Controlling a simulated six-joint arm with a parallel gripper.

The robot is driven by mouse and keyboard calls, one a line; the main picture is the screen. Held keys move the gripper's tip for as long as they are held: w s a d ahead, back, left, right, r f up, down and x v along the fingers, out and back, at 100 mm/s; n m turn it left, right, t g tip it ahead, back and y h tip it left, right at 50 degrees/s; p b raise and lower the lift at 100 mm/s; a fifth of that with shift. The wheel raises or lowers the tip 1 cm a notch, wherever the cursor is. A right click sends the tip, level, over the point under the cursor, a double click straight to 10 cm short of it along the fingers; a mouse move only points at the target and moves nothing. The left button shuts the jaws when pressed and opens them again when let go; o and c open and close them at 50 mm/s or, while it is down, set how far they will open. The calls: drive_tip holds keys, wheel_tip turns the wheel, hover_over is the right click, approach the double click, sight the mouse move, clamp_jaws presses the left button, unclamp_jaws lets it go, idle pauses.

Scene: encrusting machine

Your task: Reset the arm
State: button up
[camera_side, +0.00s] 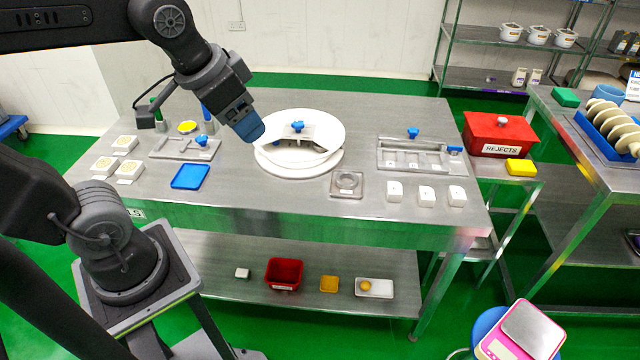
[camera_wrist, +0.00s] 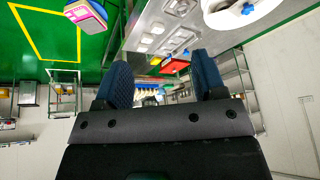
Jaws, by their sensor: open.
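My gripper (camera_side: 250,130) is raised above the steel table (camera_side: 290,215), just left of the white round turntable (camera_side: 330,121), and holds nothing that I can see. In the wrist view my gripper (camera_wrist: 160,82) shows two blue fingers standing apart with a clear gap between them. In the side view the fingertips overlap in line of sight. The arm reaches in from the upper left.
On the table are a blue tray (camera_side: 190,177), white blocks at the left and right, and a steel fixture (camera_side: 420,156). A red REJECTS box (camera_side: 500,134) stands at the right. A pink scale (camera_side: 520,332) is at the lower right. Bare steel lies along the front.

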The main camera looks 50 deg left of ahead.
drive_tip(key=shift+n+t, duration=0.3)
drive_tip(key=shift+n, duration=0.2)
drive_tip(key=s+f, duration=0.1)
drive_tip(key=s+d+f, duration=0.1)
drive_tip(key=s, duration=0.1)
drive_tip(key=shift+s+d+f, duration=0.1)
drive_tip(key=shift+s, duration=0.15)
